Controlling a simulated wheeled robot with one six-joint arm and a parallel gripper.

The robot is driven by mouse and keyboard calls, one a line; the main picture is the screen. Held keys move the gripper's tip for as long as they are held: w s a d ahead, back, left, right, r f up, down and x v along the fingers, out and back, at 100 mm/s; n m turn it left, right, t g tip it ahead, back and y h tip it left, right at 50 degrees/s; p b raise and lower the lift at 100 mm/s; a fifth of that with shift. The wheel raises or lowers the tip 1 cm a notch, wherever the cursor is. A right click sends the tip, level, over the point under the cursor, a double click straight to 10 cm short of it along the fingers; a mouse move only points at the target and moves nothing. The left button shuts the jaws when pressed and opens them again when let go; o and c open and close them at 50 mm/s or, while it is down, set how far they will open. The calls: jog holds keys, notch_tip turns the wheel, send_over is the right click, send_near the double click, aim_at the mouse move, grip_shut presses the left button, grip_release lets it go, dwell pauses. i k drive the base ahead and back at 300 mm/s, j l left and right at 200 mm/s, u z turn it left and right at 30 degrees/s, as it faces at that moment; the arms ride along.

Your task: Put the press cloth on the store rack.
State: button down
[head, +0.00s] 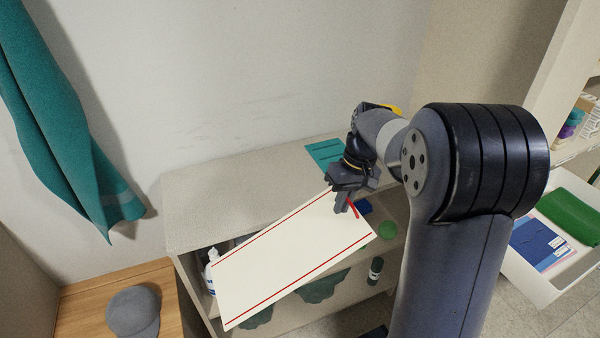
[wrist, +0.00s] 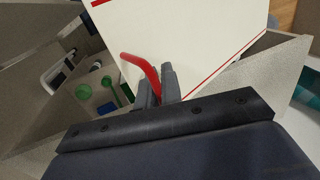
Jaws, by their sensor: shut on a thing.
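A flat white panel with red lines along its long edges, which looks like the press cloth (head: 290,258), hangs tilted from my gripper (head: 345,206) in front of a pale shelf unit. It also shows in the wrist view (wrist: 190,35), with a red loop (wrist: 147,72) beside the fingers. I cannot tell which unit is the store rack.
A teal flat item (head: 325,152) lies on the unit's top. A white bottle (head: 211,268) and a dark bottle (head: 376,268) stand on its shelves. A grey cap (head: 134,310) rests on wood at the left. A teal cloth (head: 70,125) hangs on the left.

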aim_at(250, 189)
jog(key=i+j, duration=0.15)
jog(key=i, duration=0.3)
jog(key=i+j, duration=0.15)
jog(key=i, duration=0.3)
